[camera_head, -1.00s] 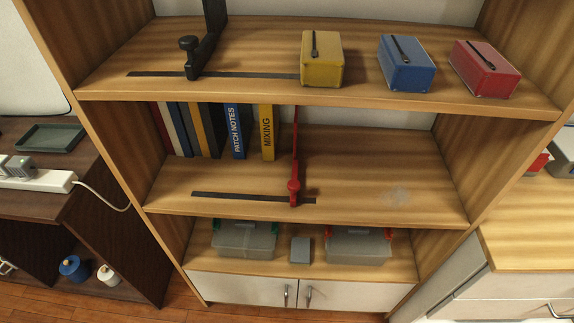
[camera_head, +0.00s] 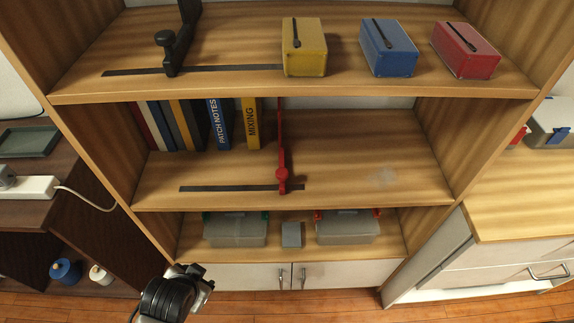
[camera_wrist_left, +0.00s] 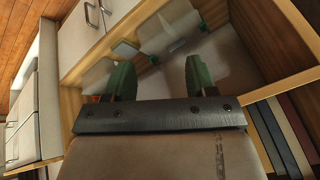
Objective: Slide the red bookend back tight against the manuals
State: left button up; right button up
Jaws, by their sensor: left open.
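The red bookend (camera_head: 282,174) stands upright on the middle shelf, on a dark track (camera_head: 225,189). The manuals stand to its left: several thin spines, a blue PATCH NOTES (camera_head: 220,125) and a yellow MIXING (camera_head: 253,125). A gap shows between the MIXING manual and the bookend, and another between the two labelled manuals. My left gripper (camera_wrist_left: 160,78) is open and empty in the left wrist view, its green fingers apart. In the head view my left arm is low, in front of the cabinet doors, well below the bookend. My right gripper is not in view.
The top shelf holds a black bookend (camera_head: 175,50) and yellow (camera_head: 304,52), blue (camera_head: 389,48) and red (camera_head: 464,50) boxes. The bottom shelf holds two lidded bins (camera_head: 236,230) and a small grey box (camera_head: 291,234). The middle shelf is clear right of the red bookend.

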pick_arm(q)
jog(key=w+d+r+m+t+h, duration=0.1)
jog(key=w+d+r+m+t, duration=0.25)
jog(key=w+r+m, duration=0.35)
jog(key=w+d+r+m+t+h, duration=0.25)
jog(key=w+m+t, duration=0.3)
jog(key=m, duration=0.35)
jog(key=w+d+m+h, duration=0.3)
jog(key=d+m, duration=0.2)
jog(key=m, duration=0.2)
jog(key=w+d+r+m+g+h+p, duration=0.1)
jog(key=w+d+m+h, duration=0.2)
jog(key=m, duration=0.5)
jog(key=w+d+m+g+h, duration=0.1)
jog(key=w+d+m+h, duration=0.2)
jog(key=d+m, duration=0.4)
jog(key=shift+w+r+m+h+p, duration=0.25)
jog(key=shift+w+m+p, duration=0.15)
jog(key=shift+w, duration=0.35)
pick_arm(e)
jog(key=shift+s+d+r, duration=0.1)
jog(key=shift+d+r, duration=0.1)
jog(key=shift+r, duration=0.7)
